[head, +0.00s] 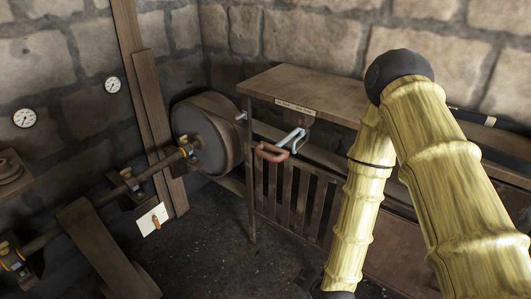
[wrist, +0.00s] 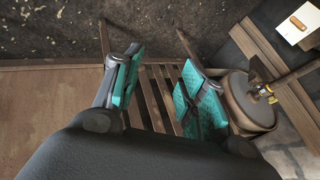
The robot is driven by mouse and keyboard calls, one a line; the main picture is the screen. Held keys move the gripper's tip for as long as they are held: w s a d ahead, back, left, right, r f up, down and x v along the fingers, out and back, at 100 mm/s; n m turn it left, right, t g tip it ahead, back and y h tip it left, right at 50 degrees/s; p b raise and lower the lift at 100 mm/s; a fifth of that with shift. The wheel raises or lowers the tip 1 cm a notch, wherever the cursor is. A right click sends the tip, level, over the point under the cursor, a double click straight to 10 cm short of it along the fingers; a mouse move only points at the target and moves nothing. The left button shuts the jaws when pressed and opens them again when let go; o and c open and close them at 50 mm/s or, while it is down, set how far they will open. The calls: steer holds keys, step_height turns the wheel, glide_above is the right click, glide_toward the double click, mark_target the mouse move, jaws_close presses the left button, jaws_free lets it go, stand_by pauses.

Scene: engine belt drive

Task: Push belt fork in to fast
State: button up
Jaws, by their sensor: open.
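The belt fork shows in the head view as a pale metal rod (head: 291,138) with a reddish-brown looped handle (head: 272,152). It sticks out from the front of the wooden bench frame, just under a small lettered plate (head: 295,107) that I cannot read. I cannot make out the fork in the wrist view. My gripper shows in the wrist view (wrist: 158,62), with its teal-padded fingers apart and nothing between them. Wooden slats (wrist: 160,85) show beyond the gap. In the head view my arm runs down past the bottom edge, so the gripper is out of that picture.
The bench top (head: 335,93) spans the area above the fork, with a slatted front below. A large round drum (head: 205,135) stands left of it, on a shaft. Dark floor (head: 215,235) lies open before the bench.

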steer(key=w+a+r+m+t, duration=0.3)
steer(key=w+a+r, duration=0.1)
steer(key=w+r, duration=0.35)
steer(key=w+a+r+m+t, duration=0.3)
steer(key=w+a+r, duration=0.1)
steer(key=w+r, duration=0.35)
steer(key=m+t+y+p, duration=0.1)
steer(key=m+t+p, duration=0.1)
steer(key=m+t, duration=0.15)
glide_toward(266, 158)
steer(key=w, duration=0.1)
steer(key=shift+m, duration=0.45)
steer(key=w, duration=0.3)
steer(key=w+a+f+p, duration=0.1)
steer(key=w, duration=0.3)
steer(key=w+p, duration=0.1)
steer(key=w, duration=0.2)
steer(key=shift+w+a+f, duration=0.15)
steer(key=shift+a, duration=0.2)
jaws_close()
